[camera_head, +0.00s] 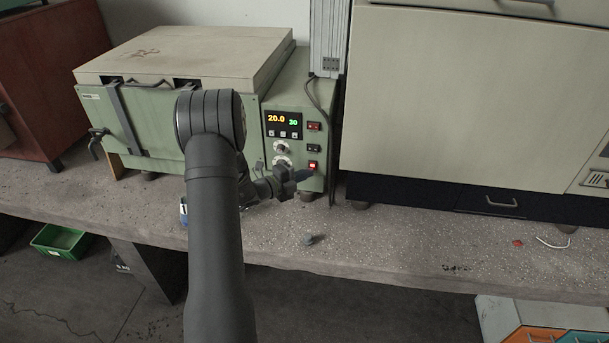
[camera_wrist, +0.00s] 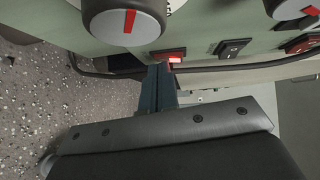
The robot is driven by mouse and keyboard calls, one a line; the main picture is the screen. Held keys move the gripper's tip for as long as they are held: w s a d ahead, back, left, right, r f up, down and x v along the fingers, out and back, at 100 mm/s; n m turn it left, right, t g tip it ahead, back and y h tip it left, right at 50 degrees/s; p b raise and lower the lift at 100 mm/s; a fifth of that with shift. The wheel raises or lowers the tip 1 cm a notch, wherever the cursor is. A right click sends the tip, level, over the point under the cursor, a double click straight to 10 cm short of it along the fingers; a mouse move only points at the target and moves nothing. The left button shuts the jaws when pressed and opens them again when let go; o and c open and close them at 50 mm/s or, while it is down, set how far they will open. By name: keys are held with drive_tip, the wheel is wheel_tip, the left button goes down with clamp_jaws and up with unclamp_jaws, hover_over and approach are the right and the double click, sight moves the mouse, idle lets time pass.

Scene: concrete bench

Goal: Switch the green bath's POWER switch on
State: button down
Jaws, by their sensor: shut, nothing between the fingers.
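The green bath (camera_head: 160,118) stands on the bench, with a control panel at its right end. The panel's display (camera_head: 284,124) is lit and reads 20.0 and 30. The lowest switch (camera_head: 312,164) glows red; it also shows lit in the wrist view (camera_wrist: 173,57). No POWER label is legible. My gripper (camera_head: 305,173) is shut and empty, its fingertips just below the lit switch. In the wrist view the closed fingers (camera_wrist: 158,72) partly overlap that switch's lower edge; I cannot tell whether they touch it.
A black switch (camera_wrist: 232,47) and a dark red switch (camera_wrist: 300,44) sit beside the lit one. A knob (camera_wrist: 124,20) with a red mark is close to my fingers. A dark cable (camera_head: 331,120) hangs right of the panel. A large beige cabinet (camera_head: 460,100) stands right.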

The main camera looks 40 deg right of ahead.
drive_tip(key=s+a+f, duration=0.1)
drive_tip(key=s+a, duration=0.1)
drive_tip(key=a, duration=1.1)
drive_tip(key=shift+s+f, duration=0.2)
drive_tip(key=shift+s, duration=0.2)
drive_tip(key=shift+d, duration=0.15)
drive_tip(key=d+r, duration=0.1)
drive_tip(key=d, duration=0.8)
drive_tip(key=a+r, duration=0.1)
drive_tip(key=a, duration=0.6)
drive_tip(key=shift+a+r, duration=0.2)
drive_tip(key=shift+r, duration=0.15)
drive_tip(key=shift+s, duration=0.1)
